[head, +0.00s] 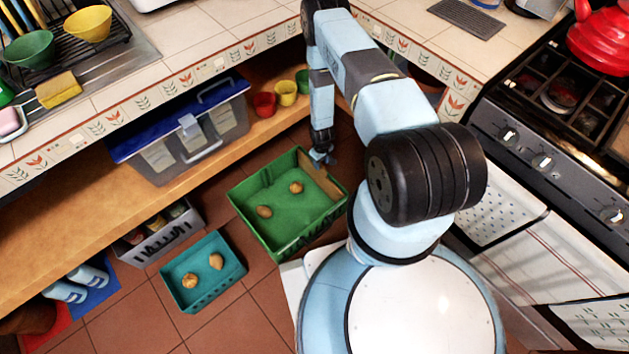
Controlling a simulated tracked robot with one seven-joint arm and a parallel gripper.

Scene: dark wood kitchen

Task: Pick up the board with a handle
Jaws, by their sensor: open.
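A flat brown wooden piece (318,182), which looks like the board, lies along the right inner wall of the green crate (285,249) on the floor. Its handle cannot be made out. My gripper (321,158) points down at the crate's back right corner, close to the upper end of the brown piece. The gripper is small in the view and partly dark, and I see nothing held in it. Whether it touches the board or the crate rim cannot be told.
Two potato-like items (264,211) lie in the green crate. A teal crate (203,275) with two more stands to the left, and a grey crate (160,232) behind it. A shelf holds a lidded clear box (190,140) and small cups (286,93). A stove (555,130) is right.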

